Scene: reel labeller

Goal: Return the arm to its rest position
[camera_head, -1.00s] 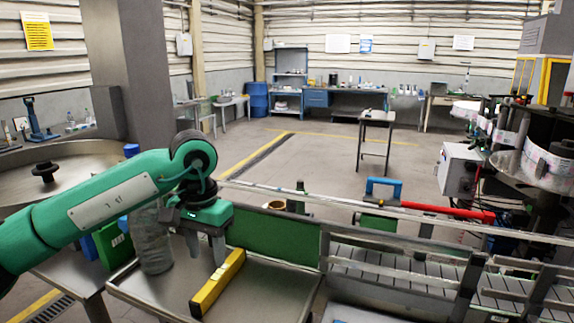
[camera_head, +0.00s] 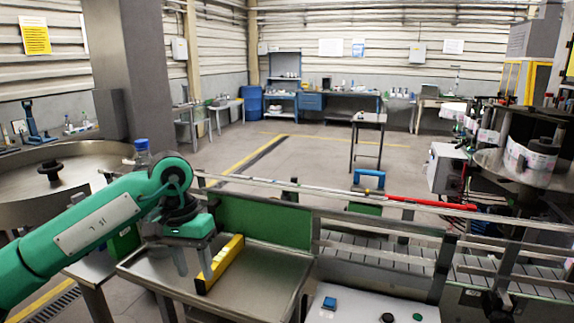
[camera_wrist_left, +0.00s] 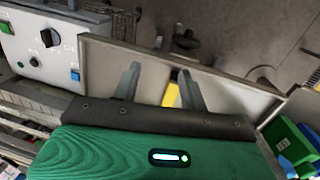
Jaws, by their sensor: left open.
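My left arm comes in from the left in the head view. Its gripper (camera_head: 193,261) is open and empty over the left part of a metal tray (camera_head: 268,277). In the left wrist view the two fingers (camera_wrist_left: 158,88) stand apart above the tray, with nothing between them held. A yellow spirit level (camera_head: 220,263) lies on the tray close to the right finger; its end also shows in the left wrist view (camera_wrist_left: 171,94). I cannot tell if the finger touches it. My right gripper is not in view.
A conveyor (camera_head: 390,262) with rails runs to the right of the tray. A control box with knobs (camera_head: 375,312) stands at the front. A blue-capped bottle (camera_head: 142,147) shows behind my arm. A round metal table (camera_head: 85,165) is at left.

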